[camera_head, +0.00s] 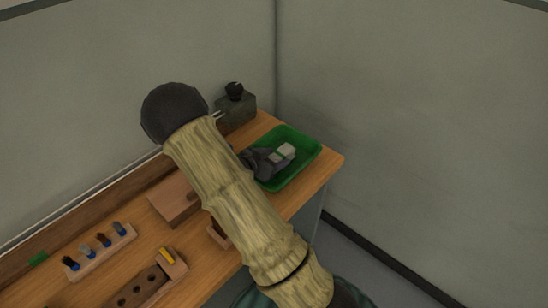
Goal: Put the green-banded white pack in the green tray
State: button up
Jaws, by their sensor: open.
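The green tray (303,158) lies near the right corner of the wooden bench. The green-banded white pack (285,151) is over the tray, right beside the tips of my dark gripper (277,155). Whether the pack rests on the tray floor or touches a finger, I cannot tell from this angle. My gripper is open and is low over the tray's left part. My arm hides part of the bench and the tray's left edge.
A grey box with a black knob (235,105) stands behind the tray at the wall. A wooden block (174,197), a rack with several small tools (101,252) and a holed wooden block (148,282) are left of my arm. The bench's right edge is close to the tray.

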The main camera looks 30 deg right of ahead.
jog(key=p+v, duration=0.1)
jog(key=v, duration=1.1)
jog(key=w+a+r+n+t+y, duration=0.1)
jog(key=a+r+n+t+y, duration=0.2)
jog(key=a+n+y, duration=0.6)
jog(key=s+d+r+n+g+y, duration=0.1)
jog(key=s+n+g, duration=0.1)
jog(key=s, duration=0.5)
jog(key=s+d+r+n+g+y, duration=0.1)
jog(key=s+d+n+g+y, duration=0.1)
jog(key=s, duration=0.6)
jog(key=shift+d+r+n+g+y, duration=0.3)
jog(key=shift+d+n+g, duration=0.05)
jog(key=shift+n+g, duration=0.15)
